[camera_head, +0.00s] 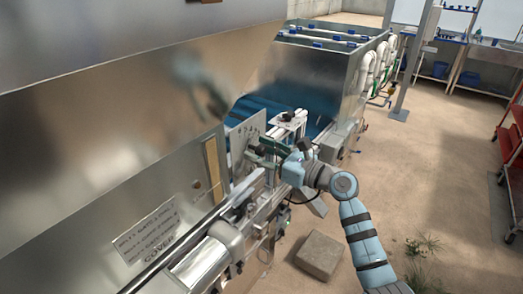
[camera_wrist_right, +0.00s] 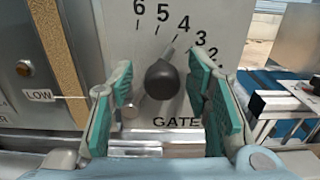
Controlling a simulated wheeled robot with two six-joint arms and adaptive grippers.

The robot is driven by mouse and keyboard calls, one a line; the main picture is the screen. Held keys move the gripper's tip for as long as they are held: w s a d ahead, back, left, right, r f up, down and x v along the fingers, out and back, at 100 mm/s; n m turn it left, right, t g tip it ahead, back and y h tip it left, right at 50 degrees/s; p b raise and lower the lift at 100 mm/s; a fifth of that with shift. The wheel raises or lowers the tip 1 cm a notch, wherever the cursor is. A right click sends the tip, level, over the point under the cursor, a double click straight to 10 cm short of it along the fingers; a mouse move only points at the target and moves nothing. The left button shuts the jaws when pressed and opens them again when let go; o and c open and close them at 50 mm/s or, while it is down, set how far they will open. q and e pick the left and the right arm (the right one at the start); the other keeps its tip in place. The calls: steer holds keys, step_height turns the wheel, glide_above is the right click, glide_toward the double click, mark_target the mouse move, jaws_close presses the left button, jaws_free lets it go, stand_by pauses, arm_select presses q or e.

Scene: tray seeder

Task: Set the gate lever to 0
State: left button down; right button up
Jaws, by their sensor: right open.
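The gate lever has a round black knob (camera_wrist_right: 161,79) on a thin metal rod, in front of a pale dial plate (camera_wrist_right: 235,18) marked GATE. Numbers from 6 down to 2 show; 0 is not visible. The rod slants up and right from behind the knob, its visible end near the 4. My right gripper (camera_wrist_right: 166,100) is open, with one teal-padded finger on each side of the knob and gaps between. In the head view the right gripper (camera_head: 262,151) is at the dial plate (camera_head: 246,138), hiding the lever. My left gripper is not in view.
A LOW label (camera_wrist_right: 39,95) and a bolt are left of the dial. In the head view, the machine's metal hood (camera_head: 110,110) fills the left; a stone block (camera_head: 320,255) is on the floor.

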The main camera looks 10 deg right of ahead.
steer(key=shift+w, duration=0.1)
jaws_close()
steer(key=shift+d+f, duration=0.1)
steer(key=shift+f, duration=0.05)
steer(key=shift+w+d+f+m, duration=0.3)
steer(key=shift+w+m, duration=0.05)
steer(key=shift+m, duration=0.65)
steer(key=shift+w+d+f+m+p, duration=0.3)
steer(key=shift+f+m, duration=0.35)
steer(key=shift+m, duration=0.5)
steer(key=shift+w+d+f+m+p, duration=0.15)
steer(key=shift+d+f+m, duration=0.15)
steer(key=shift+f+m, duration=0.6)
steer(key=shift+w+d+f+m+p, duration=0.3)
steer(key=shift+f+m, duration=0.1)
steer(key=shift+m, duration=0.95)
